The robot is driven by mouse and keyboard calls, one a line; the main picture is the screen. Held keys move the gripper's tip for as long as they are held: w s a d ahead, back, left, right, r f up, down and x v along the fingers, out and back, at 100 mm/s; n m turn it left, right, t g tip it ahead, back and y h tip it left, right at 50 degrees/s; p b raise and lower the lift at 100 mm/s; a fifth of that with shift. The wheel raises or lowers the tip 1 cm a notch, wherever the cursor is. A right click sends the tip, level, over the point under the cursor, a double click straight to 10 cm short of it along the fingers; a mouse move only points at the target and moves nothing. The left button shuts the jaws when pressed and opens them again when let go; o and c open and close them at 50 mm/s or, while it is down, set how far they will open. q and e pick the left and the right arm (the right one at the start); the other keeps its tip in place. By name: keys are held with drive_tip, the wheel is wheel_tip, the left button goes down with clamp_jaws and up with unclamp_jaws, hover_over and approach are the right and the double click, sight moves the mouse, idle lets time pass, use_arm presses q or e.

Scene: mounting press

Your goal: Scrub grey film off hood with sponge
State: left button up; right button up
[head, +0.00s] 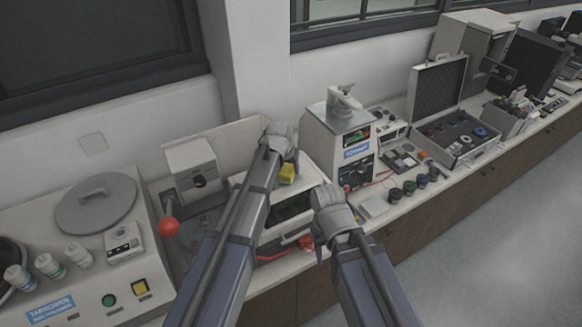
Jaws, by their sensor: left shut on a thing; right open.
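A yellow sponge (287,172) is held in my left gripper (284,157), which is shut on it. The sponge is at the upper part of a white hood (312,176) with a dark window in its front. I cannot tell whether the sponge touches the hood's surface. My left forearm covers the hood's left side. My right gripper (322,222) is open, in front of the hood's right edge, and its fingertips are mostly hidden. No grey film can be clearly made out on the part of the hood that shows.
A tall white machine (318,135) stands close to the right of the hood. A polishing machine (112,235) and a red ball-ended lever (169,227) are at left. Dark pots (409,188) and an open case (440,85) fill the bench to the right.

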use_arm(q)
drive_tip(key=shift+s+a, duration=0.45)
drive_tip(key=shift+a, duration=0.25)
drive_tip(key=shift+s+a, duration=0.4)
drive_tip(key=shift+a, duration=0.3)
drive_tip(key=shift+s+a, duration=1.1)
drive_tip(key=shift+a, duration=0.25)
drive_tip(key=shift+f, duration=0.1)
drive_tip(key=shift+a, duration=0.1)
drive_tip(key=shift+s+a, duration=0.45)
drive_tip(key=shift+a, duration=0.25)
drive_tip(key=shift+s+a, duration=0.45)
drive_tip(key=shift+a, duration=0.2)
drive_tip(key=shift+w+a, duration=0.1)
drive_tip(key=shift+w+a, duration=0.4)
drive_tip(key=shift+w, duration=0.2)
